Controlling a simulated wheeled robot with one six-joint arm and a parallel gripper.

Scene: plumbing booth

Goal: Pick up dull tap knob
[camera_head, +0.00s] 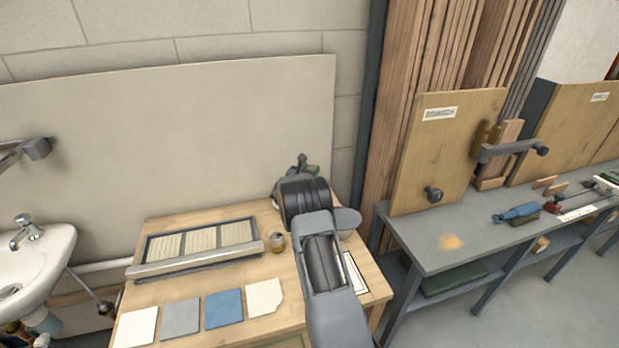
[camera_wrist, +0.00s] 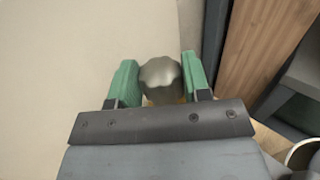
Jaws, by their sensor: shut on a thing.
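The dull tap knob (camera_wrist: 161,76) is a grey-metal, lobed knob between the two green fingers of my gripper (camera_wrist: 160,83) in the wrist view. The fingers are shut on its sides. In the head view my gripper (camera_head: 303,167) is at the back right of the wooden table, in front of the pale wall panel. My arm hides most of the gripper and the knob there. I cannot tell from these views how far the knob is above the table top.
A sink (camera_head: 45,250) with a tap stands at left. A grey workbench (camera_head: 440,240) with tools and an upright board (camera_head: 440,150) stands at right.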

